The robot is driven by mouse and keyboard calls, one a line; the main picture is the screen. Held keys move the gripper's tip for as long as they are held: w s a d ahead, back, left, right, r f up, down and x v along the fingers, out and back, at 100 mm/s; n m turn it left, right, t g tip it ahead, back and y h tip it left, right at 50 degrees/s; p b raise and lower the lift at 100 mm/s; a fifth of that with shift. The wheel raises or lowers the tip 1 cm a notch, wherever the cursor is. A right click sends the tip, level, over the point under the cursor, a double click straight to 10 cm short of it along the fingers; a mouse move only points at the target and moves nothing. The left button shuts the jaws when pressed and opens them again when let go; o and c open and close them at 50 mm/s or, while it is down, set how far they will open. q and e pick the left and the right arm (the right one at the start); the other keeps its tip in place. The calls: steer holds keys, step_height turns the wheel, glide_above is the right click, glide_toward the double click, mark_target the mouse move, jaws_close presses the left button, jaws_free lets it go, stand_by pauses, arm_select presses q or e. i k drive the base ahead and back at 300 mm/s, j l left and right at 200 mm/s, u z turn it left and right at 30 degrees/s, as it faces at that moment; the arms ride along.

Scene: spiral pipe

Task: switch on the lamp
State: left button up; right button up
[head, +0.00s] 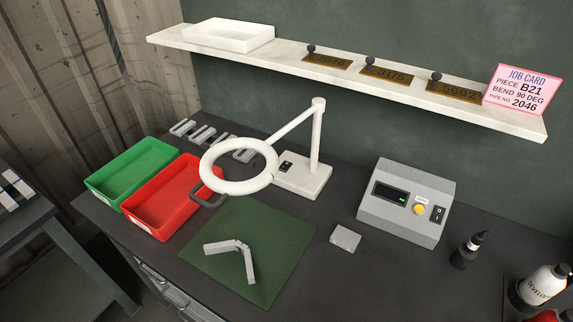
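A white ring lamp (238,166) on a jointed arm stands on the dark bench, left of the middle. Its white base (303,180) carries a small black rocker switch (286,167) on its left part. No glow shows on the ring, though I cannot tell for sure from this view whether it is lit. Neither of my grippers is in view.
A green mat (207,263) with a bent grey piece (248,262) lies in front. Red (160,236) and green (117,206) trays stand left. A grey box (402,218) with buttons and bottles (541,286) stand right. A white shelf (290,65) hangs behind.

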mark_target(285, 165)
steer(key=i+j, duration=0.3)
steer(key=j, duration=0.2)
steer(key=z, duration=1.6)
steer(key=k+z, duration=0.45)
steer(key=k, duration=0.15)
steer(key=i+j+u, duration=0.1)
steer(key=i+l+u, duration=0.15)
steer(key=i+u, duration=0.2)
steer(key=i, duration=0.15)
